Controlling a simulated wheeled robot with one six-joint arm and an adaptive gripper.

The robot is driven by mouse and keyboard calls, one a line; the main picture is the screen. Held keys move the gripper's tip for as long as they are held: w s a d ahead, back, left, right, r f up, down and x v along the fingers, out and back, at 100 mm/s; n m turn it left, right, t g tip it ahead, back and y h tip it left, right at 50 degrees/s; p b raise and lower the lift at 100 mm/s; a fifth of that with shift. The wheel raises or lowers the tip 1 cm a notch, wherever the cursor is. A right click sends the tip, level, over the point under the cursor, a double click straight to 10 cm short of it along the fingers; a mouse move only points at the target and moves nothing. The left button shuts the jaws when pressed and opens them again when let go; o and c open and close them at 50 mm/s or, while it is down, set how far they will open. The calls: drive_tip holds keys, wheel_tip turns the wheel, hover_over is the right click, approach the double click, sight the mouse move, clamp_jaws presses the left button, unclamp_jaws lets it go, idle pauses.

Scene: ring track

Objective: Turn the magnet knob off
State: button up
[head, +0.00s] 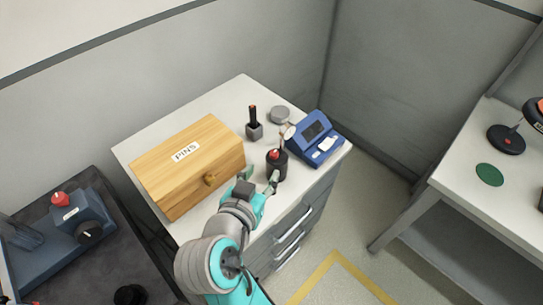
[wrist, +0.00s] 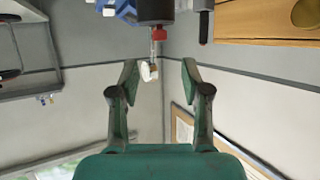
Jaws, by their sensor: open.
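A blue-grey device (head: 75,219) stands on the dark table at the lower left in the head view. It has a red knob (head: 60,198) on top and a round black knob (head: 89,232) with a pale mark on its front. I cannot tell for sure which knob is the magnet knob. My gripper (head: 258,180) is open and empty at the front of the white cabinet top, close to a dark cylinder (head: 276,167) with a red part. In the wrist view the dark cylinder (wrist: 155,10) is at the top, with a thin rod and white disc (wrist: 149,71) appearing between the fingers.
A wooden PINS box (head: 190,165) fills the left of the cabinet top. A blue instrument (head: 314,140), a grey disc (head: 280,114) and a small grey holder (head: 254,131) stand at the right. A separate table (head: 465,180) is at far right. Floor between is clear.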

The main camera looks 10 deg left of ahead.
sight(273, 156)
drive_tip(key=x, duration=0.8)
drive_tip(key=shift+w+f, duration=0.15)
drive_tip(key=shift+w, duration=0.1)
drive_tip(key=shift+d, duration=0.1)
clamp_jaws()
